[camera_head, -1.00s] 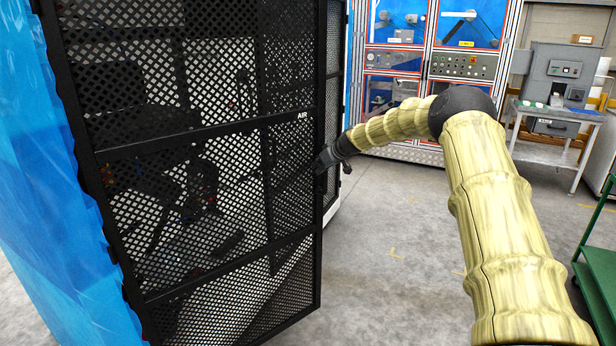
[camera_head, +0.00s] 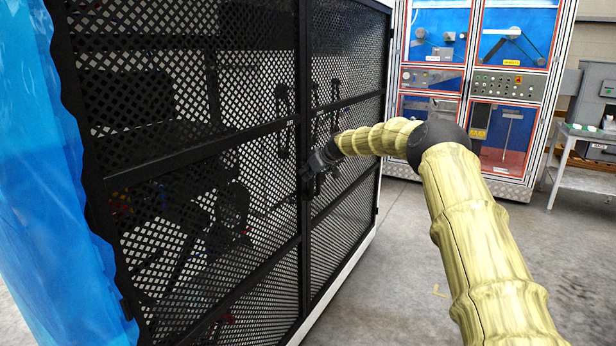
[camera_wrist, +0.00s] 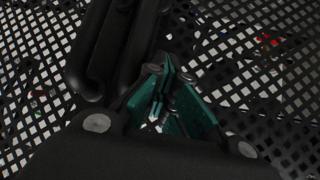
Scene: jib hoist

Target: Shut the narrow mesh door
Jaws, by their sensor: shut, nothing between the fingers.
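The black mesh door (camera_head: 225,190) nearer me fills the left half of the head view. Its free edge (camera_head: 302,205) stands beside a second mesh panel (camera_head: 350,115), roughly in line with it. Whether it is fully flush or latched I cannot tell. My gripper (camera_head: 312,178) is shut and empty at the seam between door and panel, at or very close to the mesh. In the wrist view my teal fingers (camera_wrist: 165,105) are together, with mesh (camera_wrist: 270,50) behind them and a dark upright bar (camera_wrist: 125,50) at their left.
Black pull handles (camera_head: 283,120) show near the seam. Blue plastic sheeting (camera_head: 40,170) hangs at the left. A blue-and-red equipment cabinet (camera_head: 470,85) stands behind at right, with a light table (camera_head: 585,135) beside it. The concrete floor (camera_head: 400,260) right of the mesh is clear.

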